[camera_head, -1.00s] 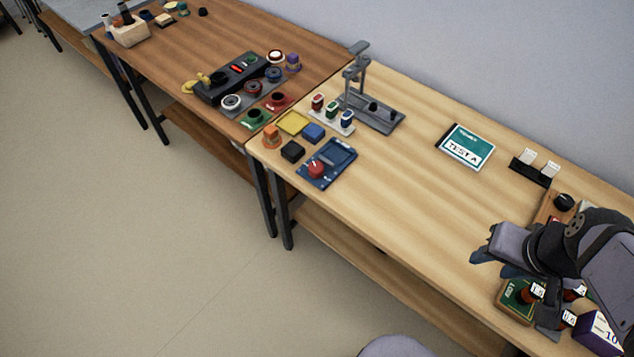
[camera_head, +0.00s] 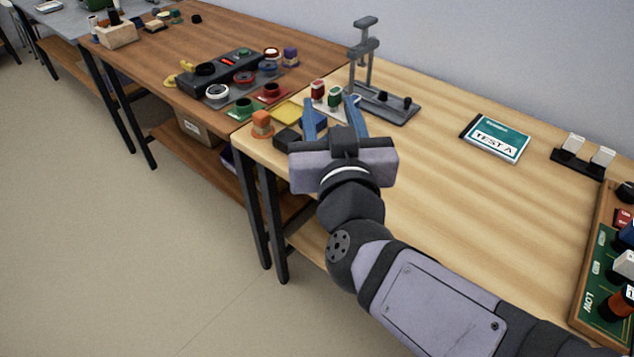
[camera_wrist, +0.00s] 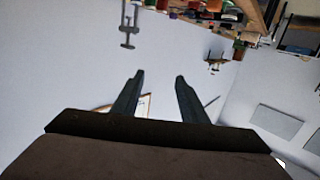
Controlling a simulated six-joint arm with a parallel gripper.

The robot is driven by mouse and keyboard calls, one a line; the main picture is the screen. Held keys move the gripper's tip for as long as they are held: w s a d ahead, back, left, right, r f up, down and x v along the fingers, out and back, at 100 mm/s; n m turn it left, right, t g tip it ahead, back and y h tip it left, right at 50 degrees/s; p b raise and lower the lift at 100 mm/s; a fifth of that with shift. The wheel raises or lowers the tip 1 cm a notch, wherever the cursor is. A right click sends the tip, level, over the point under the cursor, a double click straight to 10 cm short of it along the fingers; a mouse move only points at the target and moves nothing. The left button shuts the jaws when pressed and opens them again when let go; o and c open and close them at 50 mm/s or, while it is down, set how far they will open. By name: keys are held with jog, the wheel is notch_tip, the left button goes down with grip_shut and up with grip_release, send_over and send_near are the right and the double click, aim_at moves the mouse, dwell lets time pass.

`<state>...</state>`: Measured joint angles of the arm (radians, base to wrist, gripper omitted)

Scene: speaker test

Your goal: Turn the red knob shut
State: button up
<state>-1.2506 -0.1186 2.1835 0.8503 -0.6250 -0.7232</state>
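The red knob and the blue device that carries it are hidden behind my arm in the head view. My gripper (camera_head: 330,107) is above the near left part of the light wood table, with its two fingers pointing toward the back. The fingers are apart with nothing held between them. In the wrist view the gripper (camera_wrist: 160,78) also shows spread and empty, mostly against a pale wall. The knob cannot be made out in that view.
A boxed TEST A case (camera_head: 500,140) lies farther right. A wooden tray (camera_head: 582,290) is at the right edge. The table's middle is clear.

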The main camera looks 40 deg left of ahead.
notch_tip(320, 180, down, 17)
jog(key=s, duration=0.1)
jog(key=shift+s+a+f+t, duration=0.15)
jog(key=shift+a+t, duration=0.15)
jog(key=shift+t, duration=0.1)
jog(key=shift+x, duration=3.6)
jog(key=c, duration=0.8)
